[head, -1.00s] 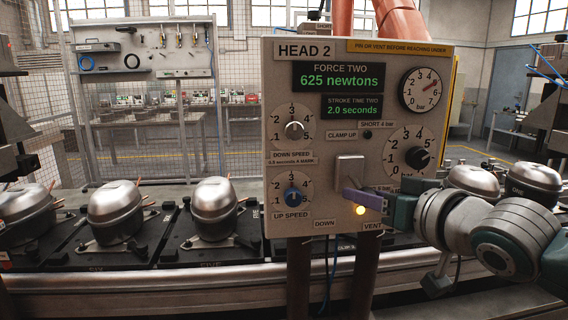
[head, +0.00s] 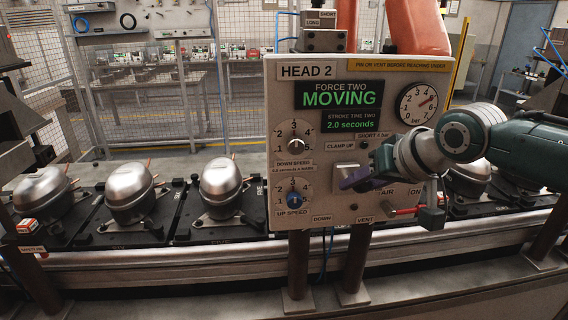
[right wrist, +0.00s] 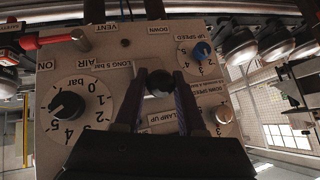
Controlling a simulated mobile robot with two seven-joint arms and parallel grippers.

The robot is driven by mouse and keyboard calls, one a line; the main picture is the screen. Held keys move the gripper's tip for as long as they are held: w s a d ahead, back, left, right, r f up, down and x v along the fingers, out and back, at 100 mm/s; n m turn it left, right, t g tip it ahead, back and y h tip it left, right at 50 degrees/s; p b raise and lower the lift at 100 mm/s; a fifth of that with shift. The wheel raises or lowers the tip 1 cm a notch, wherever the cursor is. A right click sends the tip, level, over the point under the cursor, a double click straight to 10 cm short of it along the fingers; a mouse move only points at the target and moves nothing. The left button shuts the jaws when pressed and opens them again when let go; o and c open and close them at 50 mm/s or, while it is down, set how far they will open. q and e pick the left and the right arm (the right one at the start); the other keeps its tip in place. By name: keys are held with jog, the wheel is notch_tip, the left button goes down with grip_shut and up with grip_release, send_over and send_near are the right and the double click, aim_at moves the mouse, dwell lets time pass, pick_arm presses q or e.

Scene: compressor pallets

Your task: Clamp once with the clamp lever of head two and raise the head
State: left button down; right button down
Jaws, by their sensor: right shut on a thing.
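The head two panel (head: 283,150) stands upright in front of me; its green display (head: 340,95) reads "MOVING". The clamp lever's pale mounting plate (head: 345,171) is in the panel's lower middle, between the "CLAMP UP" and "DOWN" labels. My right gripper (head: 355,181) is shut on the clamp lever in front of this plate. In the right wrist view its fingers (right wrist: 157,100) flank the lever's dark round end (right wrist: 160,82). My right wrist hides part of the panel's right side. My left gripper is not in view.
A red-handled air lever (head: 405,210) sticks out at the panel's lower right, close to my wrist. Speed knobs (head: 296,143) and a pressure gauge (head: 417,104) are on the panel. Silver compressors (head: 222,185) stand on black pallets along the conveyor rail (head: 180,253).

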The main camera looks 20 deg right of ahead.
dwell(0.4)
jog(key=c, duration=0.5)
grip_release()
jog(key=shift+s+r, duration=0.2)
jog(key=shift+r, duration=0.05)
jog(key=shift+p+v, duration=0.35)
jog(key=shift+v, duration=4.3)
